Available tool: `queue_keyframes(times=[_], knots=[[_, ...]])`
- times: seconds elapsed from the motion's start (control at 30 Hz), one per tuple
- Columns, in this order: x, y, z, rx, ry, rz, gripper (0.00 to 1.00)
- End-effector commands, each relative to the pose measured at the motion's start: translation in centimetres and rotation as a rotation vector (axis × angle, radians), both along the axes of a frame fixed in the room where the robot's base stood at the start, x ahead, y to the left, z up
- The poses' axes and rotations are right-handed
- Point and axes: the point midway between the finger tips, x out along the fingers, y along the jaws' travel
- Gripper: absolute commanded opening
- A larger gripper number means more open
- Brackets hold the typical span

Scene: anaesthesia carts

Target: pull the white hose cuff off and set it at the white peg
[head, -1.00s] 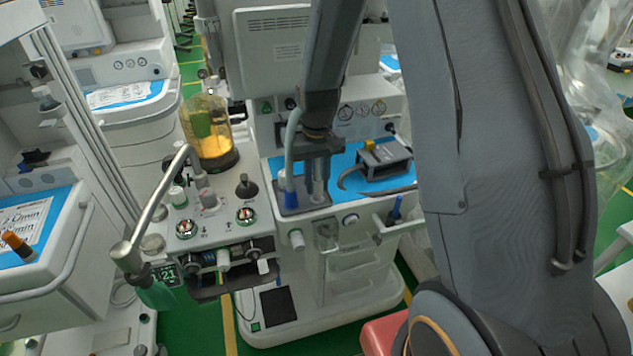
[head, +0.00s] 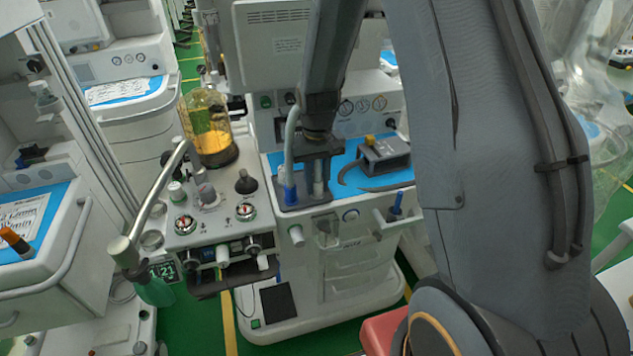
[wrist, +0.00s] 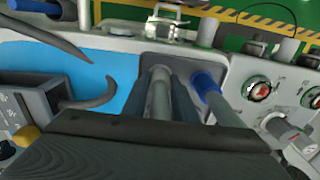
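My gripper (head: 317,172) points down over the middle cart, its dark fingers on either side of a whitish upright cuff (head: 318,188). In the wrist view the pale cuff and hose (wrist: 160,92) stand between the fingers, which look slightly apart from it. The cuff's lower end is by a dark holder plate (head: 300,204). A blue cuff (head: 290,193) on a grey hose stands close to the left; it also shows in the wrist view (wrist: 205,82). I cannot single out the white peg with certainty.
A grey box (head: 385,155) with a dark curved cable lies on the blue mat (head: 345,160) right of the gripper. A yellow canister (head: 208,130) and a panel with gauges (head: 215,215) are to the left. A white knob (head: 297,236) sticks out in front.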

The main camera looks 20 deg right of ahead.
Motion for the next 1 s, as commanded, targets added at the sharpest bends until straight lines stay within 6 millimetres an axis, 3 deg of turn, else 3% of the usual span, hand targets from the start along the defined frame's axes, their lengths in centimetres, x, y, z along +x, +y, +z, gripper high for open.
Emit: queue_keyframes(times=[0.03, 0.13, 0.47, 1.0], knots=[[0.0, 0.0, 0.0, 0.000, 0.000, 0.000, 0.33], [0.0, 0.0, 0.0, 0.000, 0.000, 0.000, 0.47], [0.0, 0.0, 0.3, 0.000, -0.001, 0.000, 0.47], [0.1, 0.0, 7.0, 0.000, -0.002, 0.000, 0.47]])
